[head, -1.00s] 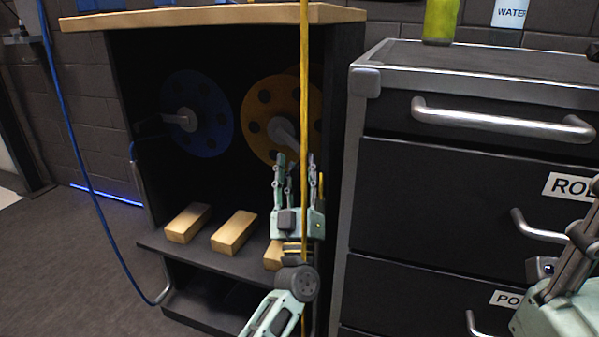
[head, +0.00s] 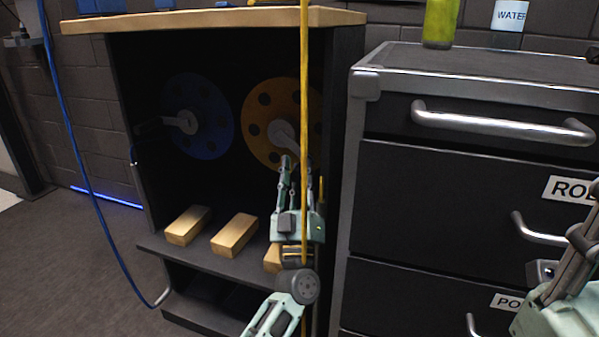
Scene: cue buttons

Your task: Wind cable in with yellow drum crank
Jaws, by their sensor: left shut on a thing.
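The yellow drum (head: 262,125) is mounted inside the dark cabinet, with a grey hub and crank arm (head: 284,134) on its front. My left gripper (head: 297,170) is in front of the drum's lower right part, fingers pointing up. It is shut on the yellow drum's crank, whose grip is mostly hidden behind the fingers. The yellow cable (head: 304,70) hangs straight down in front of the drum and passes across my left gripper. My right gripper is only partly in view at the right edge, and its fingertips do not show clearly.
A blue drum (head: 205,140) with its own crank sits to the left, and a blue cable (head: 75,150) hangs outside the cabinet. Wooden blocks (head: 235,233) lie on the shelf below. A drawer unit (head: 440,200) with metal handles stands close on the right.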

